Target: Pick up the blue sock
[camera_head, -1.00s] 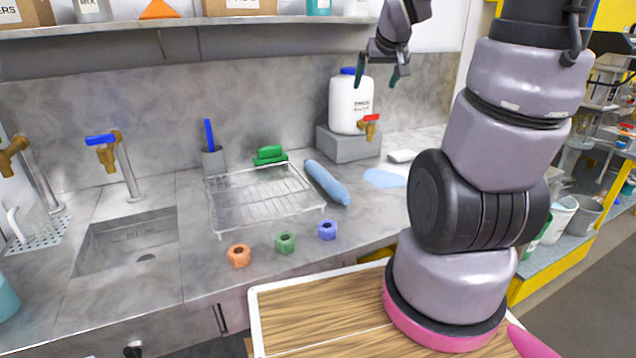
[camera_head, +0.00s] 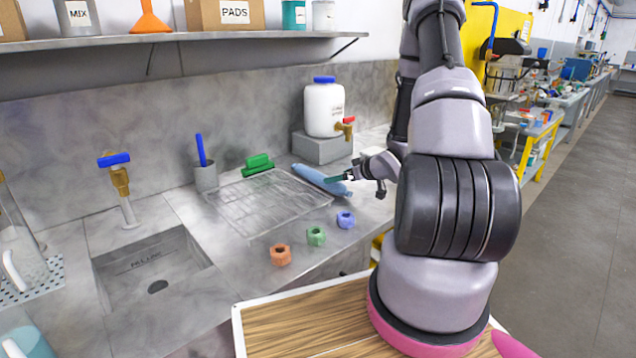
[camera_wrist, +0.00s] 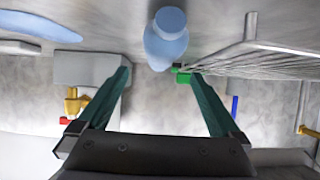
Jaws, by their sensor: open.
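The blue sock (camera_head: 318,178) is a long, light-blue roll lying on the grey counter between the wire rack and the white jug's block. My gripper (camera_head: 357,186) is low over the counter at the sock's near right end, and one green finger overlaps that end in the head view. The wrist view looks upside down. There the sock (camera_wrist: 167,40) is seen end-on, ahead of and between the spread fingertips (camera_wrist: 160,76). My gripper is open and empty. I cannot tell whether a finger touches the sock.
The wire rack (camera_head: 268,203) is left of the sock. The jug (camera_head: 325,108) with its red-handled tap stands on a grey block (camera_head: 322,148) behind. Orange, green and blue nuts (camera_head: 346,219) lie in front. A flat light-blue patch (camera_wrist: 38,25) shows in the wrist view.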

